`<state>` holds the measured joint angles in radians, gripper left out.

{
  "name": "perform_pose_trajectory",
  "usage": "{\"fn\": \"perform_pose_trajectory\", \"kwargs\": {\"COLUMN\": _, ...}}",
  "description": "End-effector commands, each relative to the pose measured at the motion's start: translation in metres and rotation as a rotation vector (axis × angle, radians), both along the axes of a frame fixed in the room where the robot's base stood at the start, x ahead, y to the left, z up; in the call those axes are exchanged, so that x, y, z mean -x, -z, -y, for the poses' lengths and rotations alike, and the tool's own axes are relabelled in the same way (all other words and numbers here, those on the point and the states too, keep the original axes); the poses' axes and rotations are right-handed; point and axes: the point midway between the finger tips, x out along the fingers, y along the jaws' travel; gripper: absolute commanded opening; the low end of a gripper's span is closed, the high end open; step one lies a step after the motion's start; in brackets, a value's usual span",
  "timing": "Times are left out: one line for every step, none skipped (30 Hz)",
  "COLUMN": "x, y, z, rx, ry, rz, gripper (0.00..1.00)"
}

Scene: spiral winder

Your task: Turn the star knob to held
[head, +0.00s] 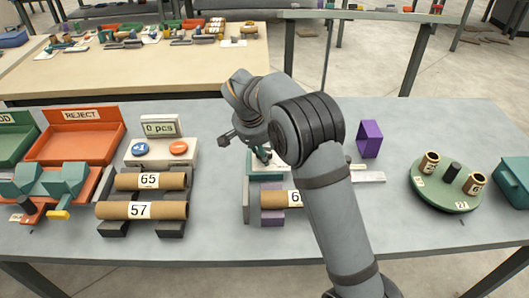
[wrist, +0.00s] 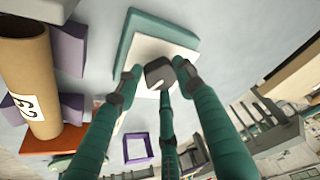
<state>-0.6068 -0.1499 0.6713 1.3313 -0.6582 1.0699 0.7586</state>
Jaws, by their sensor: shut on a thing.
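The star knob (wrist: 157,70) shows in the wrist view as a dark, faceted block with a light mark on its near edge. It stands over a white plate (wrist: 150,46) on a green base (wrist: 127,35). My gripper (wrist: 160,80) has its green fingers closed around the knob, one on each side and one on the near side. In the head view my gripper (head: 262,158) reaches down to the green base (head: 264,177), and my arm hides much of it. The knob's setting cannot be read.
A cardboard tube (head: 272,199) lies on purple supports just in front of the base. Tubes marked 65 (head: 172,180) and 57 (head: 115,210) lie to the left. A purple frame (head: 370,139) and a round green turntable (head: 440,199) stand to the right.

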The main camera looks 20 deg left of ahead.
Motion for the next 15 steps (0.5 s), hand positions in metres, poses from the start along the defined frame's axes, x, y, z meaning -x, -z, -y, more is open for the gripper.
{"fn": "perform_pose_trajectory", "kwargs": {"x": -0.0042, "y": -0.0061, "z": -0.0064, "rx": -0.011, "ry": 0.009, "rz": 0.020, "gripper": 0.11}}
{"fn": "perform_pose_trajectory", "kwargs": {"x": -0.0042, "y": -0.0060, "z": -0.0064, "rx": -0.011, "ry": 0.022, "rz": 0.020, "gripper": 0.11}}
{"fn": "perform_pose_trajectory", "kwargs": {"x": -0.0042, "y": -0.0059, "z": -0.0060, "rx": -0.011, "ry": 0.039, "rz": 0.019, "gripper": 0.11}}
{"fn": "perform_pose_trajectory", "kwargs": {"x": -0.0046, "y": -0.0061, "z": -0.0060, "rx": -0.011, "ry": 0.050, "rz": 0.019, "gripper": 0.11}}
{"fn": "perform_pose_trajectory", "kwargs": {"x": -0.0048, "y": -0.0062, "z": -0.0059, "rx": -0.011, "ry": 0.058, "rz": 0.020, "gripper": 0.11}}
{"fn": "perform_pose_trajectory", "kwargs": {"x": -0.0049, "y": -0.0064, "z": -0.0056, "rx": -0.011, "ry": 0.070, "rz": 0.020, "gripper": 0.11}}
{"fn": "perform_pose_trajectory", "kwargs": {"x": -0.0048, "y": -0.0064, "z": -0.0054, "rx": -0.011, "ry": 0.078, "rz": 0.020, "gripper": 0.11}}
{"fn": "perform_pose_trajectory", "kwargs": {"x": -0.0050, "y": -0.0065, "z": -0.0054, "rx": -0.011, "ry": 0.084, "rz": 0.020, "gripper": 0.11}}
{"fn": "perform_pose_trajectory", "kwargs": {"x": -0.0052, "y": -0.0066, "z": -0.0053, "rx": -0.010, "ry": 0.091, "rz": 0.020, "gripper": 0.11}}
{"fn": "perform_pose_trajectory", "kwargs": {"x": -0.0053, "y": -0.0067, "z": -0.0053, "rx": -0.011, "ry": 0.095, "rz": 0.020, "gripper": 0.11}}
{"fn": "perform_pose_trajectory", "kwargs": {"x": -0.0053, "y": -0.0067, "z": -0.0052, "rx": -0.011, "ry": 0.100, "rz": 0.020, "gripper": 0.11}}
{"fn": "perform_pose_trajectory", "kwargs": {"x": -0.0052, "y": -0.0067, "z": -0.0050, "rx": -0.011, "ry": 0.103, "rz": 0.020, "gripper": 0.11}}
{"fn": "perform_pose_trajectory", "kwargs": {"x": -0.0053, "y": -0.0066, "z": -0.0049, "rx": -0.011, "ry": 0.105, "rz": 0.019, "gripper": 0.11}}
{"fn": "perform_pose_trajectory", "kwargs": {"x": -0.0053, "y": -0.0066, "z": -0.0047, "rx": -0.011, "ry": 0.107, "rz": 0.019, "gripper": 0.11}}
{"fn": "perform_pose_trajectory", "kwargs": {"x": -0.0053, "y": -0.0066, "z": -0.0046, "rx": -0.010, "ry": 0.109, "rz": 0.019, "gripper": 0.11}}
